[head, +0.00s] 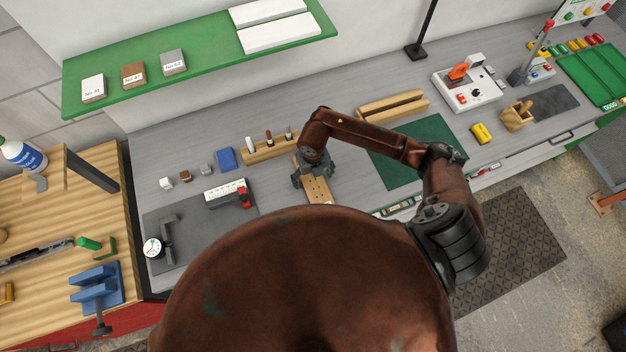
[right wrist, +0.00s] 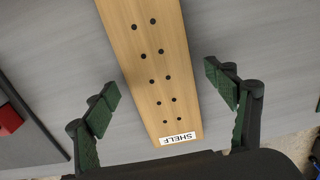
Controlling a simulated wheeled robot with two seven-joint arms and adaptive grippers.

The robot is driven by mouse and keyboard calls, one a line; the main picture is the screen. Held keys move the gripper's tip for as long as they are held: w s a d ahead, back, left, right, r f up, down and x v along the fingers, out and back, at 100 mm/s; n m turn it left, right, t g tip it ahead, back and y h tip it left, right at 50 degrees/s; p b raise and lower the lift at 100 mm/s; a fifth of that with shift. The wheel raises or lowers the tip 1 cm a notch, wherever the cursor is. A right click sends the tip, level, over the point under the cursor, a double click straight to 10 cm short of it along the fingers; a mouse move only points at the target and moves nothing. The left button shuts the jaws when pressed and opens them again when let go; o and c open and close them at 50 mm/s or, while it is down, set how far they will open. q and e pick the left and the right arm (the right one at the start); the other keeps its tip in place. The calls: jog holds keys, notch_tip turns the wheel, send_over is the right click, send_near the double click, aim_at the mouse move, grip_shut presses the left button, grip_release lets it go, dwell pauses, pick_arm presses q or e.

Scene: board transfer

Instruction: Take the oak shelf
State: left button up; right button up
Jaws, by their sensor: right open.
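The oak shelf (head: 319,192) is a pale wooden board lying on the grey bench, partly hidden by my right gripper in the head view. In the right wrist view the shelf (right wrist: 150,65) shows two rows of dark holes and a white label reading SHELF at its near end. My right gripper (head: 310,176) is over the shelf. In the right wrist view its green-padded fingers (right wrist: 158,83) are spread, one on each side of the shelf, with gaps between pads and board. My left gripper is not in view.
A wooden block with upright pegs (head: 270,150) stands just left of the gripper. A green mat (head: 405,170) and wooden rails (head: 392,107) lie to the right. A white box with a red part (head: 226,193) sits on a dark mat at left. A green wall shelf (head: 205,68) overhangs the back.

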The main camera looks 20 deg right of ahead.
jog(key=c, duration=1.4)
jog(key=shift+r, duration=0.2)
